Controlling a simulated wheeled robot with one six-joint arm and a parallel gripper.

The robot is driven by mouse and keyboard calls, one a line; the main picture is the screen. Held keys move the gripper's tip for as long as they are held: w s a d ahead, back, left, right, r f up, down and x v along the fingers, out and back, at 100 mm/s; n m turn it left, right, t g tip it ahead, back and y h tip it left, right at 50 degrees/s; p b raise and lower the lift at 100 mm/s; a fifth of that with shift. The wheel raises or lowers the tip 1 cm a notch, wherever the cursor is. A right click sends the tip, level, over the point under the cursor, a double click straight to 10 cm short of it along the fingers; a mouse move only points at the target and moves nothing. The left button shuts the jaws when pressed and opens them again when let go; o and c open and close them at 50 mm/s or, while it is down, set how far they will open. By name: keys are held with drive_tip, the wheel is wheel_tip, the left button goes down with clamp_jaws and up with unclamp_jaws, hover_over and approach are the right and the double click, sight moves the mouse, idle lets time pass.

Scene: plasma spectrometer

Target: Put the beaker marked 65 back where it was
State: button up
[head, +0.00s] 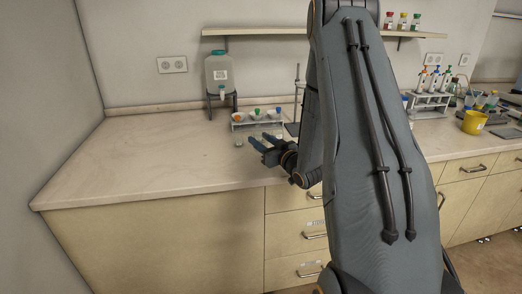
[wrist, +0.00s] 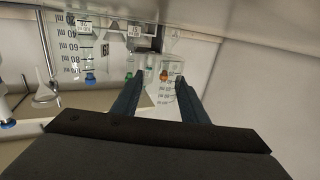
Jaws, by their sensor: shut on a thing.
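My gripper (wrist: 157,88) is shut on a clear glass beaker (wrist: 172,92) with dark volume marks, held between the two fingertips in the wrist view. No number can be read on the held beaker. A larger-looking clear beaker (wrist: 75,48) with marks from 20 to 100 ml stands to the left in the wrist view, with a small tag whose number I cannot read surely. In the head view my gripper (head: 259,149) is low over the front of the worktop, before the rack; the glass at its fingertips is too faint to make out.
A rack (head: 258,124) with colour-stoppered vessels stands behind my gripper. A dispenser bottle (head: 219,73) on a stand is at back left. The worktop (head: 140,150) on the left is clear. A wall shelf (head: 265,33) runs above. A yellow container (head: 474,122) is far right.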

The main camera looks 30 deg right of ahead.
drive_tip(key=shift+f+p, duration=0.4)
drive_tip(key=shift+f, duration=1.65)
drive_tip(key=shift+f, duration=0.1)
drive_tip(key=o, duration=1.1)
drive_tip(key=shift+s, duration=0.2)
drive_tip(key=s+b, duration=0.1)
drive_tip(key=s, duration=0.3)
drive_tip(key=s+d+b, duration=0.1)
drive_tip(key=s, duration=0.2)
drive_tip(key=s+b, duration=0.1)
drive_tip(key=s, duration=0.3)
drive_tip(key=shift+s+d, duration=0.15)
drive_tip(key=shift+s, duration=0.15)
